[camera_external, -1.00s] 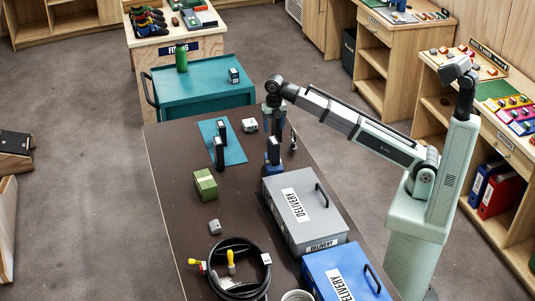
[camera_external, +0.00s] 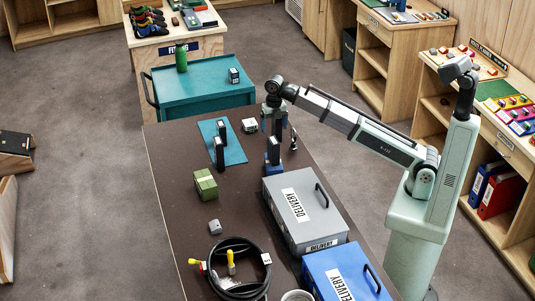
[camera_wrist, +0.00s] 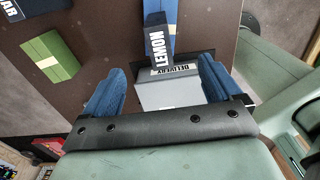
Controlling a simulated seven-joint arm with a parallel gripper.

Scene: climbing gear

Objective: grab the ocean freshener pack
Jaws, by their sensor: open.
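My gripper (camera_external: 275,127) hangs over the far right part of the dark table, apart from the packs. In the wrist view its blue fingers (camera_wrist: 161,72) are spread with nothing held between them. A dark upright pack (camera_external: 273,150) with a blue lower part stands just in front of it. Two more dark packs, a far one (camera_external: 222,131) and a nearer one (camera_external: 219,153), stand at the teal mat. I cannot read an ocean label on any pack.
The grey delivery box (camera_external: 302,208) stands close to the packs, with the blue delivery box (camera_external: 344,271) nearer the camera. A green block (camera_external: 205,185), a small grey item (camera_external: 214,227) and a coiled black cable (camera_external: 240,291) lie at left. The table's middle is mostly clear.

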